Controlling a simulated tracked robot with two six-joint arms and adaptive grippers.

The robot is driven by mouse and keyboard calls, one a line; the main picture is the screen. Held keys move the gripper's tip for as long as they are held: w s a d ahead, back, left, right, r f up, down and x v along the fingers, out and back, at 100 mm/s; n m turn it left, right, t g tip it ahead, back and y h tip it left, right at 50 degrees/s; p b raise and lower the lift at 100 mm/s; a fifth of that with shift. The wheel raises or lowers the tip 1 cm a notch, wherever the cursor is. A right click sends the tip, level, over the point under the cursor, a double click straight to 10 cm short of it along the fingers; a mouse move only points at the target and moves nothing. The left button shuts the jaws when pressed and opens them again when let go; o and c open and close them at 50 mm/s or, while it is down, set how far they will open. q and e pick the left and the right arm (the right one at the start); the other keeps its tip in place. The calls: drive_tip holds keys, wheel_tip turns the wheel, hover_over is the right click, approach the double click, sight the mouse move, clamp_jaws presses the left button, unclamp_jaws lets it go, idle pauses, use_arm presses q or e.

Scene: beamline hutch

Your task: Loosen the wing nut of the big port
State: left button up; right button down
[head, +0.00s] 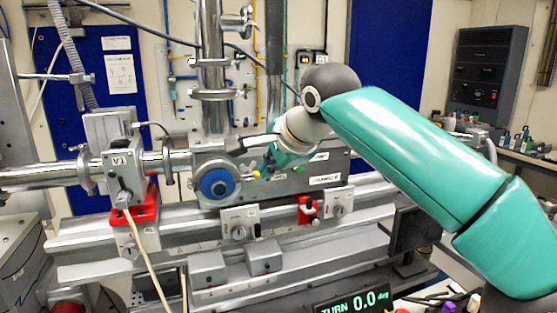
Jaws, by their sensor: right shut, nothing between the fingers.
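A round port with a blue ring and a grey centre (217,184) is on the front of the grey metal chamber in the middle of the head view. I cannot clearly make out a wing nut on it; the parts there are too small to tell. My left gripper is not in view.
A display (352,302) at the bottom reads TURN 0.0 deg. A steel rail (180,237) with several mounts runs below the chamber. A vertical pipe (213,65) rises above it.

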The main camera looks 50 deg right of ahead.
sight(248, 168)
drive_tip(key=w, duration=0.1)
drive_tip(key=w+d+p, duration=0.1)
drive_tip(key=w, duration=0.2)
drive_tip(key=shift+w+d+f, duration=0.2)
drive_tip(key=shift+d+f, duration=0.05)
drive_tip(key=shift+f, duration=0.05)
drive_tip(key=shift+d+p, duration=0.5)
drive_tip(key=shift+d, duration=0.1)
idle(0.5)
drive_tip(key=shift+w+d+p, duration=0.25)
drive_tip(key=shift+d+p, duration=0.05)
drive_tip(key=shift+w+d+r+p, duration=0.1)
drive_tip(key=shift+w+d+p, duration=0.25)
drive_tip(key=shift+w+p, duration=0.2)
drive_tip(key=shift+d, duration=0.1)
idle(1.5)
